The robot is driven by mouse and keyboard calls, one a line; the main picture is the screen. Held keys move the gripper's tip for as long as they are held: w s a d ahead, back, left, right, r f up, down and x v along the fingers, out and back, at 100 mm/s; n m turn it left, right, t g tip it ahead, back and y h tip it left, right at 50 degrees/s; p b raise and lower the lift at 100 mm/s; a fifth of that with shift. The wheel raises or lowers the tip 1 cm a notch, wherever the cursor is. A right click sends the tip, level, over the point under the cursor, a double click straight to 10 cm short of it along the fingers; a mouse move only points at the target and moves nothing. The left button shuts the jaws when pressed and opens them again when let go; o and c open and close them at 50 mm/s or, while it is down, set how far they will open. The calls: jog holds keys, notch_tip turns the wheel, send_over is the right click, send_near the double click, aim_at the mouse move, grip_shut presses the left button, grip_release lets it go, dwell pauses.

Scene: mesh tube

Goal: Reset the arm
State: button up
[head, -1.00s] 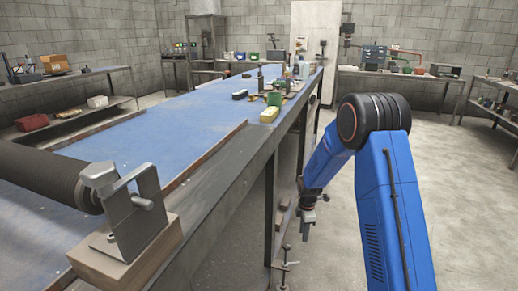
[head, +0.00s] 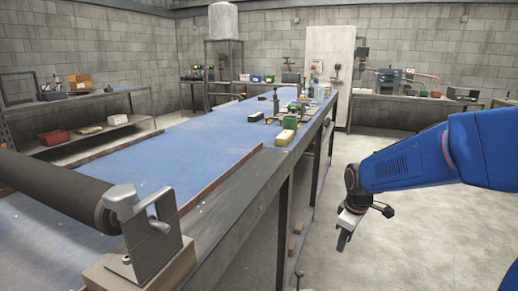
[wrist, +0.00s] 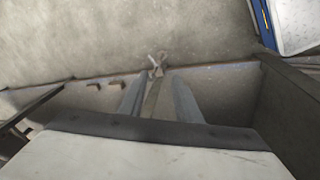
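My gripper (head: 343,243) hangs at the end of my blue arm, right of the long blue-topped workbench, pointing down over the concrete floor. It is clear of the bench in the head view. In the wrist view my gripper (wrist: 158,98) shows two grey-blue fingers spread apart, with no object visibly held. A small metal clamp handle (wrist: 158,64) appears beyond the fingertips.
The workbench (head: 215,140) bears a dark roller (head: 60,188) in a metal bracket (head: 145,225) at front left. Side benches line the walls. The floor (head: 400,240) at right is open.

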jog(key=s+r+m+t, duration=0.1)
jog(key=s+r+m, duration=0.1)
jog(key=s, duration=0.7)
jog(key=s+d+r+m, duration=0.1)
jog(key=s+r+m, duration=0.2)
jog(key=s, duration=0.6)
jog(key=s+r+m+t, duration=0.1)
jog(key=s+m, duration=0.3)
jog(key=s, duration=0.5)
jog(key=shift+d+r+m+t, duration=0.25)
jog(key=shift+r+m+t, duration=0.05)
jog(key=shift+r, duration=0.4)
